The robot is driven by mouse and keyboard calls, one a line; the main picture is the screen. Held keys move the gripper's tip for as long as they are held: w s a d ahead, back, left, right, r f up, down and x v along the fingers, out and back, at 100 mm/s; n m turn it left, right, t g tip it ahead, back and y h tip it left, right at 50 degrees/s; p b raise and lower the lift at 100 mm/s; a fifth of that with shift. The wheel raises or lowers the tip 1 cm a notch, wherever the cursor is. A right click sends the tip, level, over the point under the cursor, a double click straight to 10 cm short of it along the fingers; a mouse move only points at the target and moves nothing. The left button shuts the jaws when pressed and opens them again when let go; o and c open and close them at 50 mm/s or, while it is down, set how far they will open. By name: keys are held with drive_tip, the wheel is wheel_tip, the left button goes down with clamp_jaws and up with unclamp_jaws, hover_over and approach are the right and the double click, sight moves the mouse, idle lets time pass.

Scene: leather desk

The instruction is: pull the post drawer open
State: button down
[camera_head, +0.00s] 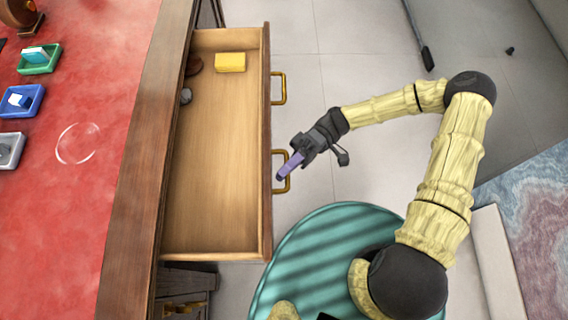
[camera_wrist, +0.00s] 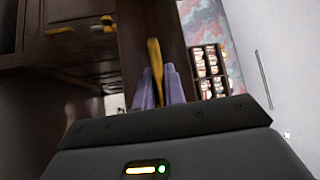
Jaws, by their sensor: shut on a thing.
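The post drawer (camera_head: 215,160) stands well out from the desk's right side in the head view, its wooden inside in plain sight. It has two brass handles on its front, a far one (camera_head: 279,88) and a near one (camera_head: 283,172). My gripper (camera_head: 284,174) is at the near handle, its purple fingers shut on it. In the wrist view a brass handle bar (camera_wrist: 155,72) runs between the two purple fingers (camera_wrist: 158,88), with the dark drawer front behind it. The fingers partly hide the near handle in the head view.
In the drawer are a yellow block (camera_head: 230,62), a brown round thing and a small grey thing near the back. The red leather desk top (camera_head: 90,200) holds green, blue and grey trays at left. A teal striped round surface (camera_head: 315,250) lies below the drawer's front.

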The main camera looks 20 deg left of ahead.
drive_tip(key=c, duration=1.5)
unclamp_jaws()
drive_tip(key=v, duration=1.7)
drive_tip(key=shift+w, duration=0.25)
